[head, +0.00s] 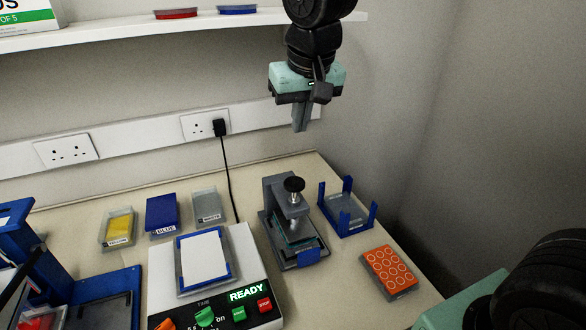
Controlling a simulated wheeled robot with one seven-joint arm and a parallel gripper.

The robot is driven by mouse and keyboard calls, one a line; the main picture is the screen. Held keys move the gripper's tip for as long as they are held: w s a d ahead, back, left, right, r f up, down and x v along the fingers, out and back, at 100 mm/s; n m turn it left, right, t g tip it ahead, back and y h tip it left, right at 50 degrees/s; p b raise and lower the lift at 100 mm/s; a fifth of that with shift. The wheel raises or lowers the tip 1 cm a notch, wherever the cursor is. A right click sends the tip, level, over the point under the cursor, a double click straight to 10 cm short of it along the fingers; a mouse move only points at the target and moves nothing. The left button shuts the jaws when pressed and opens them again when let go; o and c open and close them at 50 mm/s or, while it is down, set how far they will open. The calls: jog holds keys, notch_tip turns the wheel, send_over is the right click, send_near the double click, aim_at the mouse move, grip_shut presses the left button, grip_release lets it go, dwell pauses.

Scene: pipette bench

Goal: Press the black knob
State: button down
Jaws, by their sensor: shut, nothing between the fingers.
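The black knob (294,184) tops a short silver shaft on a grey press-like device (274,197) in the middle of the bench. A teal plate and a blue part sit at the base of the device, under the knob. My gripper (299,128) hangs above and slightly behind the knob in the picture, pointing down, with clear space between them. Its fingers are together and hold nothing.
A white machine (260,262) showing READY stands left of the press. A blue-posted holder (346,214) and an orange-topped rack (388,270) are on the right. Small trays, including a blue one (161,212), sit behind the machine. A shelf (120,34) runs above.

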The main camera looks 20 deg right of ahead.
jog(key=shift+f, duration=0.15)
jog(key=p, duration=0.3)
send_near(293, 181)
jog(key=x, duration=0.5)
jog(key=shift+w, duration=0.25)
jog(key=shift+f, duration=0.75)
